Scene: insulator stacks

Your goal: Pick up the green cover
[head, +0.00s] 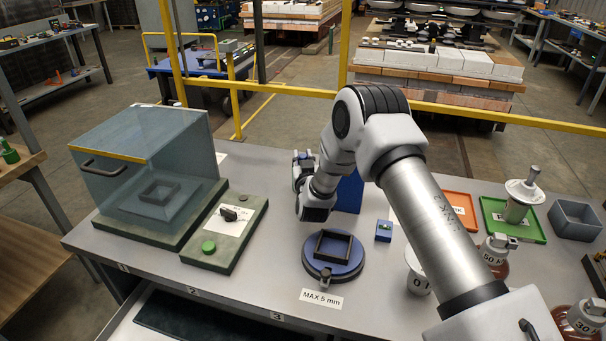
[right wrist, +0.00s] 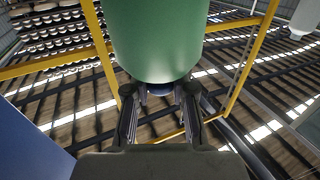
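A large smooth green cylinder, apparently the green cover (right wrist: 160,35), fills the upper middle of the right wrist view, very near the camera. My right gripper (right wrist: 161,100) has one finger at either side below it. The fingertips lie beside a dark part under the green body, and I cannot tell whether they touch it. In the head view my right arm reaches over the table, and its gripper (head: 304,164) is small, dark and partly hidden at the far end. The green cover cannot be made out there. My left gripper is out of view.
A clear box (head: 150,180) and a panel with a green button (head: 208,247) stand left. A blue round stand (head: 333,262) with a black square frame (head: 334,246) is centre front. A blue block (head: 349,192) stands behind. Insulators and trays crowd the right.

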